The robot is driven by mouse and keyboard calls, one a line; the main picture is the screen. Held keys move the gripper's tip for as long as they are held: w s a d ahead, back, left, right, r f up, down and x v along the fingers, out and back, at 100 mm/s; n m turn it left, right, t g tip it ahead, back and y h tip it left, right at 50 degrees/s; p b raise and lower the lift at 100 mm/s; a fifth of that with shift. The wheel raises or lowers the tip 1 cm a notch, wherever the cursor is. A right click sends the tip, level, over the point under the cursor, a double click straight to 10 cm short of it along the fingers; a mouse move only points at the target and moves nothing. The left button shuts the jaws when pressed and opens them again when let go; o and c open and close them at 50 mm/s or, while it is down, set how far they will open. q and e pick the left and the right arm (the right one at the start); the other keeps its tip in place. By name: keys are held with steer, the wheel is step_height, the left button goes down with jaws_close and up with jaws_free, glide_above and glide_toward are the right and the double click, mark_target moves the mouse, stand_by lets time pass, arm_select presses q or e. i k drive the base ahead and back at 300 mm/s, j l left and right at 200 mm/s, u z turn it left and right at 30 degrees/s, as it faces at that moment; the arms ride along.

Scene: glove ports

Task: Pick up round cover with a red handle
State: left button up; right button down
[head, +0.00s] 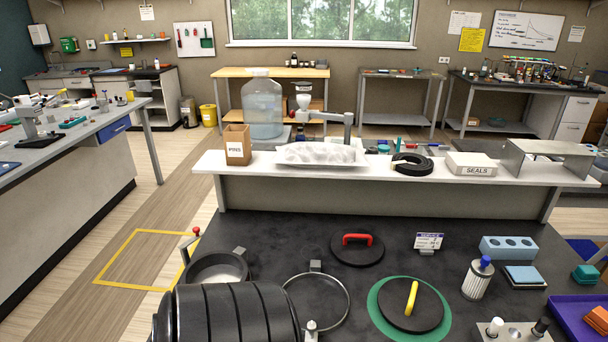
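The round cover (343,254) is a flat black disc with a red bar handle (357,239) on top. It lies on the dark bench top (290,235) in the middle, just in front of the raised white shelf. Nothing covers it in the head view. A second black round cover (396,312) with a yellow handle (411,297) lies on a green round mat (376,313) to the front right. Neither my left nor my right gripper is in view.
A metal-rimmed round port (347,306) and another port (190,277) with a red-knobbed clamp lie left of the cover. A large black ribbed cylinder (225,315) fills the front left. A small sign (428,241), white canister (477,281) and blue block (509,253) stand right.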

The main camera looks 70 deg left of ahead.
mark_target(355, 246)
steer(key=u, duration=1.7)
steer(key=k+j, duration=0.1)
